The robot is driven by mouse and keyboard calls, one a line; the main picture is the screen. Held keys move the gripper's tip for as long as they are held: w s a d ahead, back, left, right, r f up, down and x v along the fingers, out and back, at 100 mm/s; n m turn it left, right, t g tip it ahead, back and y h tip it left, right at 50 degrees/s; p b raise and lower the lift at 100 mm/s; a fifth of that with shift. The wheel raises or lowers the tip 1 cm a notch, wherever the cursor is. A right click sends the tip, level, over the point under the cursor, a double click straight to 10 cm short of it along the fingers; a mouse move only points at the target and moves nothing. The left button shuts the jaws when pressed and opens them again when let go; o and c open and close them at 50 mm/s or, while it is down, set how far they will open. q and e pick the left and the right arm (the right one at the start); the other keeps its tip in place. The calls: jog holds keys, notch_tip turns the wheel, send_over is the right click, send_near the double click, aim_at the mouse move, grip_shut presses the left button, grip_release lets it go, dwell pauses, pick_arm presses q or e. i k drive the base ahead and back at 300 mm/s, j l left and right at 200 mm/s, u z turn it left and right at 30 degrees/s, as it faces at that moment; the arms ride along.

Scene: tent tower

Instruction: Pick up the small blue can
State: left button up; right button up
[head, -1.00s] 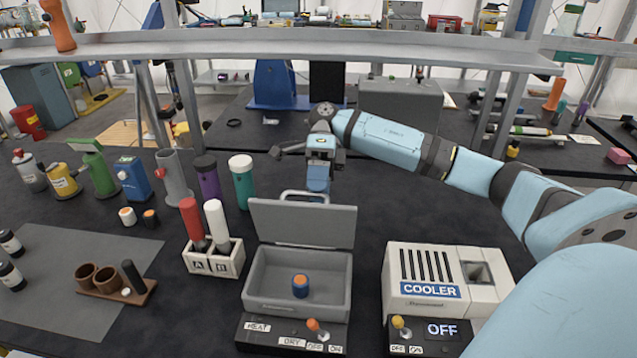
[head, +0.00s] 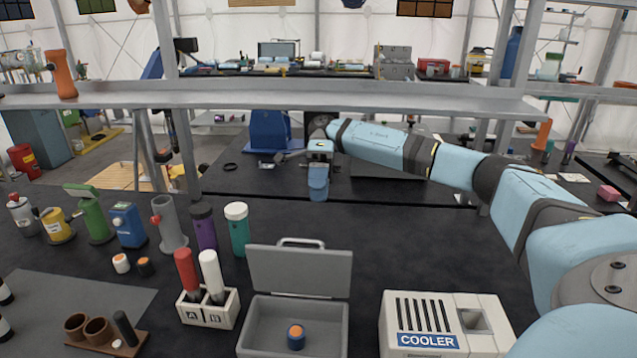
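The small blue can (head: 296,337) has an orange top and stands upright inside the open grey metal box (head: 245,335), whose lid (head: 300,272) is raised at the back. My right gripper (head: 318,184) hangs in the air beyond and above the box lid, well apart from the can. Its fingers are too small and too covered by the light blue wrist to tell open from shut. Nothing is plainly seen in it. My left gripper is not in view.
A white cooler (head: 490,335) stands right of the box. Left are a holder (head: 210,312) with a red and a white tube, purple and teal bottles, and two small cans (head: 121,263). A metal shelf (head: 400,98) crosses behind. The dark table right of the lid is clear.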

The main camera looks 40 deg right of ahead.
aim_at(296, 333)
jog(key=k+j, duration=0.1)
jog(key=k, duration=0.65)
jog(key=k+j, duration=0.1)
jog(key=k, duration=0.65)
